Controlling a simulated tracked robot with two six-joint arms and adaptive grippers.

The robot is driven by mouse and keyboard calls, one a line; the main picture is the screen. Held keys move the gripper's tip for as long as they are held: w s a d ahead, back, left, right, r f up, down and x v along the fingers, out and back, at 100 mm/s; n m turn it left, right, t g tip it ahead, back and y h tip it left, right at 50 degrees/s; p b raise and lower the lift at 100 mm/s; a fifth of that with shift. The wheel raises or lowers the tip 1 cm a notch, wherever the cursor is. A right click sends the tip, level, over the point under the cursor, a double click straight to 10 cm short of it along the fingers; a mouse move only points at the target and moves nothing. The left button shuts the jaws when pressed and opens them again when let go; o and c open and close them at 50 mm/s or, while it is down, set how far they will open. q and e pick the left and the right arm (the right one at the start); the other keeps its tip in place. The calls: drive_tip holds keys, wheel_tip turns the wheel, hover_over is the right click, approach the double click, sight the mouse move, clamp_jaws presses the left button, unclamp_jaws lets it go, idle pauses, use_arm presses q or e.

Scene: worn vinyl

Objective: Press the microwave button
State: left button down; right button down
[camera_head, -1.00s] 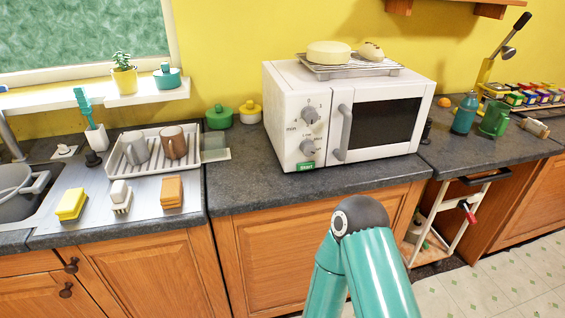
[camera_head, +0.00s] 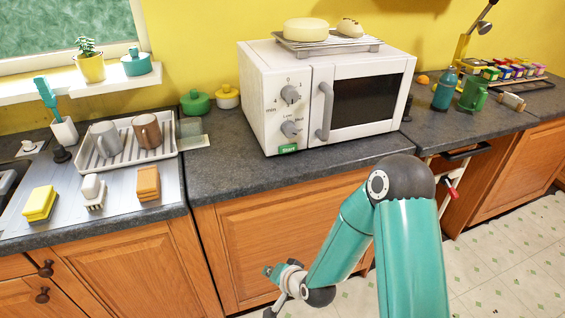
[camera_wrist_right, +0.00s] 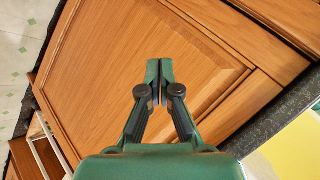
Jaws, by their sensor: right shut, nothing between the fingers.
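The white microwave (camera_head: 330,97) stands on the dark counter against the yellow wall, its door shut. Its green Start button (camera_head: 288,148) is at the bottom of the left control panel, below two grey knobs. My right gripper (camera_head: 272,271) is low in front of the wooden cabinet doors, below the counter edge and apart from the microwave. In the right wrist view my right gripper (camera_wrist_right: 160,64) is shut and empty, with a wooden cabinet door (camera_wrist_right: 130,50) behind it. The button is not in that view. My left gripper is not in view.
A dish rack with two mugs (camera_head: 120,155) sits left of the microwave. A yellow sponge (camera_head: 40,204) lies near the front edge. A wire rack with food (camera_head: 330,49) is on top of the microwave. The counter (camera_head: 225,165) before the microwave is clear.

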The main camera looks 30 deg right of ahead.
sight(280, 152)
drive_tip(key=w+d+r+m+t+h+b, duration=0.1)
drive_tip(key=d+r+m+t, duration=0.3)
drive_tip(key=r, duration=0.6)
drive_tip(key=w+d+r+m+t+h, duration=0.4)
drive_tip(key=d+r+m, duration=0.1)
drive_tip(key=d+r, duration=0.4)
drive_tip(key=shift+w+d+r+m+b, duration=0.15)
drive_tip(key=shift+w+r+m+b, duration=0.15)
drive_tip(key=shift+r, duration=0.3)
drive_tip(key=p+x, duration=0.4)
drive_tip(key=x, duration=0.8)
drive_tip(key=shift+w+d+r, duration=0.1)
drive_tip(key=shift+w+r, duration=0.05)
drive_tip(key=shift+x, duration=0.8)
